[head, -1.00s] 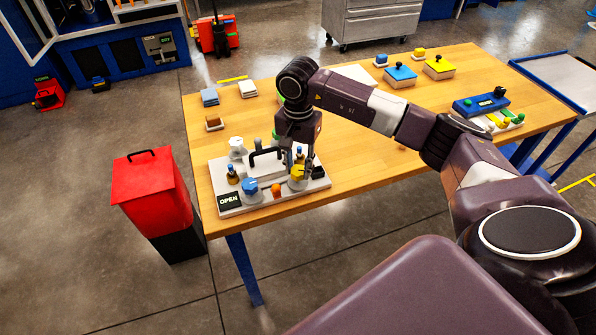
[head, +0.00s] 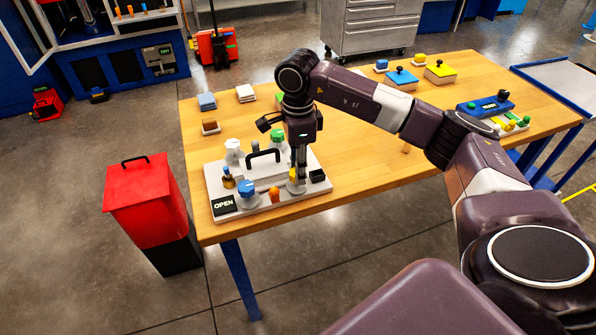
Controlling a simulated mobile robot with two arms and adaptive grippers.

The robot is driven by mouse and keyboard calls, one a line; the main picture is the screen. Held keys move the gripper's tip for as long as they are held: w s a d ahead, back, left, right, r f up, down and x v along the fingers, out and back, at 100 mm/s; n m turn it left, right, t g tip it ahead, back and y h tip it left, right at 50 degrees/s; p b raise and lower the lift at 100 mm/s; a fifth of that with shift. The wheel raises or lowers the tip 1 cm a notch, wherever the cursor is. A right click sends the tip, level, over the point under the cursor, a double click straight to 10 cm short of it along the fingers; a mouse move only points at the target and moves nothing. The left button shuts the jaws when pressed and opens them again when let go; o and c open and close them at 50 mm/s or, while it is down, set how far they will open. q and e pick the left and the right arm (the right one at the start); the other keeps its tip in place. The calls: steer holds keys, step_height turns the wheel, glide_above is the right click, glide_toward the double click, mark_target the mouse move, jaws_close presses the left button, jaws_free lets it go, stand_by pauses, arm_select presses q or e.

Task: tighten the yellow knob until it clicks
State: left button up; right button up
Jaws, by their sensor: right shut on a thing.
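The yellow knob (head: 292,175) is on the right front part of a pale fixture board (head: 318,160) on the wooden table. Most of the knob is hidden behind the fingers, and only a bit of yellow shows. My right gripper (head: 298,176) points straight down over the knob from above and is shut on it. A dark part of my wrist sticks out to the left above the board. My left gripper is not in view.
A blue knob (head: 247,188), an orange button (head: 274,195) and an "OPEN" sign (head: 223,205) are along the board's front. A black handle (head: 263,154) stands up just left of my gripper. A red bin (head: 145,205) stands left of the table. The table's middle is mostly clear.

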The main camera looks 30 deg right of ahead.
steer(key=m+b, duration=0.1)
steer(key=m, duration=0.2)
steer(key=shift+m, duration=0.4)
steer(key=shift+m+b, duration=0.3)
steer(key=shift+m, duration=1.4)
steer(key=shift+r, duration=0.1)
steer(key=o, duration=1.2)
steer(key=shift+c, duration=0.2)
step_height(320, 180, up, 12)
